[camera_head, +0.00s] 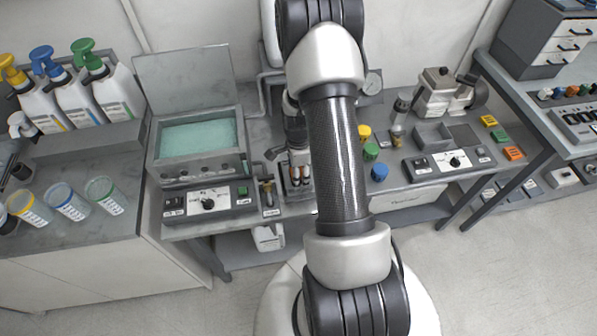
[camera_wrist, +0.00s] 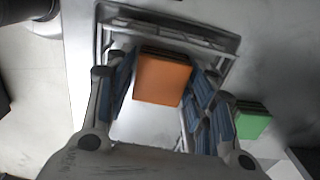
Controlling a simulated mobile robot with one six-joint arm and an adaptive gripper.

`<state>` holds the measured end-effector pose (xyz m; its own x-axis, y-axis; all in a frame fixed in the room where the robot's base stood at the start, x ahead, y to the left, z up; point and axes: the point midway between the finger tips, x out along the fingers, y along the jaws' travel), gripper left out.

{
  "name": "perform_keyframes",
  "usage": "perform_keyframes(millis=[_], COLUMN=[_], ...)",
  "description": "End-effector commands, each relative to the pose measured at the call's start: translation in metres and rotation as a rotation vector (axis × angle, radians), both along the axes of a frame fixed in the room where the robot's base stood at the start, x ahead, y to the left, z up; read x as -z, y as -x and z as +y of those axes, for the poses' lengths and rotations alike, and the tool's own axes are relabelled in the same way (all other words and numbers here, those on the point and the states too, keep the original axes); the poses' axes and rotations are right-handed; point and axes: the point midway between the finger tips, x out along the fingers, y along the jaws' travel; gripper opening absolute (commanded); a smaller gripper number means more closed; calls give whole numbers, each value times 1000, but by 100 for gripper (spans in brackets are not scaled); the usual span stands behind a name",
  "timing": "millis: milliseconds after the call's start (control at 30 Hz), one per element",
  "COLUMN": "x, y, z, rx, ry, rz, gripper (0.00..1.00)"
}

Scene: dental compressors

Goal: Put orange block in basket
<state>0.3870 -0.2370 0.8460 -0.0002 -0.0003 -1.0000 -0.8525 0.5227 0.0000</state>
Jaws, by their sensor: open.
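In the wrist view, an orange block (camera_wrist: 162,80) with a dark far side sits between the two blue-padded fingers of my gripper (camera_wrist: 162,76). The fingers stand apart, with a visible gap at least on the left of the block. A metal-railed frame (camera_wrist: 170,40) with a pale floor surrounds the block and looks like the basket. I cannot tell whether the block rests on that floor. In the head view my arm covers much of the middle, and I cannot clearly make out the gripper tips or basket there.
A green block (camera_wrist: 252,120) lies right of the frame in the wrist view. In the head view, small yellow (camera_head: 489,121), green (camera_head: 499,136) and orange (camera_head: 513,154) pieces line the bench's right side.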

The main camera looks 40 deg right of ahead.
Motion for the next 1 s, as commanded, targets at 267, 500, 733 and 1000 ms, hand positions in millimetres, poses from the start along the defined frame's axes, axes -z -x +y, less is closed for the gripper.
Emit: perform_keyframes(millis=[267,500,733,1000], x=[-23,-76,-113,-153], y=[-1,-1,-1,-6], z=[-1,0,0,14], rx=[0,0,0,-118], ry=[2,2,1,17], rz=[-3,-3,-2,-24], gripper=[50,50,50,50])
